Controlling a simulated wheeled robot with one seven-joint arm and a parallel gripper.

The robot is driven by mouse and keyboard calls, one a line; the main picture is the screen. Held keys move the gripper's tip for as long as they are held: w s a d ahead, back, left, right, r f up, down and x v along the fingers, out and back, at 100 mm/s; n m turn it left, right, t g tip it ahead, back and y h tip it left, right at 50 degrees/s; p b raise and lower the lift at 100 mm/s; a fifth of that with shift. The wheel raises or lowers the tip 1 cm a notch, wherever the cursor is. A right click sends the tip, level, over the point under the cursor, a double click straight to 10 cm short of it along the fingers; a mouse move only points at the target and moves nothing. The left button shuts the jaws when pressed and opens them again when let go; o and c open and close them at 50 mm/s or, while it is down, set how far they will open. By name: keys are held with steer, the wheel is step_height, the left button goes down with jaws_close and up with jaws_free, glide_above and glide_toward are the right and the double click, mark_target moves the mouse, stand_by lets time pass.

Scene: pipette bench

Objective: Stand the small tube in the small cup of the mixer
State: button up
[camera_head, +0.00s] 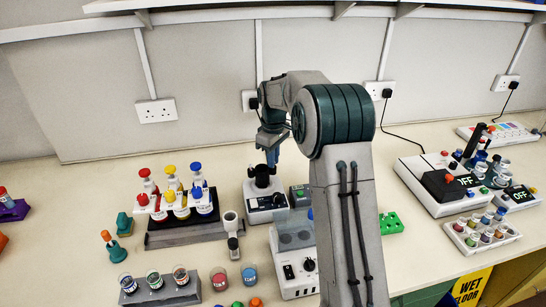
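My gripper (271,155) points down just above a small white device with a black round top, which looks like the mixer (265,202). The black top (262,178) sits right below the fingertips. Something small and blue shows at the fingertips, but I cannot tell whether it is the small tube or part of the gripper. I cannot tell whether the fingers are open or shut. The small tube is not clearly seen elsewhere. My arm hides part of the bench to the right of the mixer.
A rack of pump bottles (185,236) stands left of the mixer, with a grey stand (233,245) between. A white device with a dial (297,274) is in front. A green block (390,223), a tube rack (483,232) and a large white instrument (440,185) are to the right.

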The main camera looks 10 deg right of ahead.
steer(key=o, duration=0.4)
steer(key=shift+c, duration=0.2)
step_height(320, 180, up, 14)
steer(key=b, duration=0.1)
steer(key=shift+s, duration=0.1)
steer(key=s+r+m+t, duration=0.1)
steer(key=s+r+m, duration=0.1)
steer(key=s, duration=0.7)
steer(key=s+f+m+t, duration=0.1)
steer(key=s+f+m, duration=0.2)
steer(key=s, duration=1)
steer(key=s+f+m+t, duration=0.1)
steer(key=s+f+m, duration=0.3)
steer(key=s, duration=0.9)
step_height(320, 180, down, 2)
steer(key=shift+f+t, duration=0.1)
steer(key=shift+t, duration=0.2)
